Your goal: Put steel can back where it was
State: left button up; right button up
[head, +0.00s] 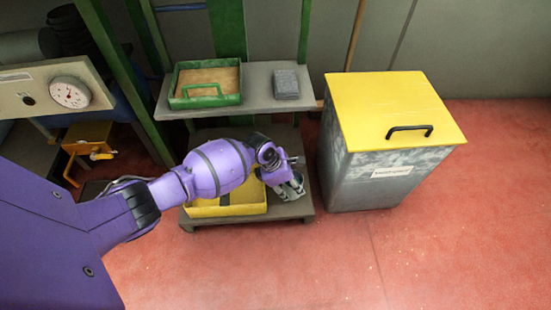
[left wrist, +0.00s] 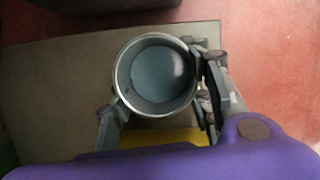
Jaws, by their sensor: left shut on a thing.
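The steel can (left wrist: 155,75) is a round, open-topped grey metal can, seen from above in the left wrist view, and it looks empty. My left gripper (left wrist: 158,112) is shut on it, with a finger on either side of the can. In the head view my left gripper (head: 290,188) is at the right part of the lower shelf (head: 300,209), beside the yellow tray (head: 225,209). The can is mostly hidden there by the gripper. I cannot tell whether its base touches the shelf. My right gripper is not in view.
The upper shelf (head: 256,90) holds a green tray (head: 205,101) and a grey block (head: 286,83) above the lower shelf. A grey bin with a yellow lid (head: 390,105) stands close to the right. Red floor in front is clear.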

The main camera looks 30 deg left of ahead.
pick_arm(q)
jog(key=shift+w+d+r, duration=0.1)
jog(key=shift+w, duration=0.15)
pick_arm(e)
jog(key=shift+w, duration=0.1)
pick_arm(q)
jog(key=o, duration=1.3)
jog(key=shift+c, duration=0.2)
jog(key=p+v, duration=0.7)
jog(key=v, duration=0.5)
jog(key=shift+s, duration=0.25)
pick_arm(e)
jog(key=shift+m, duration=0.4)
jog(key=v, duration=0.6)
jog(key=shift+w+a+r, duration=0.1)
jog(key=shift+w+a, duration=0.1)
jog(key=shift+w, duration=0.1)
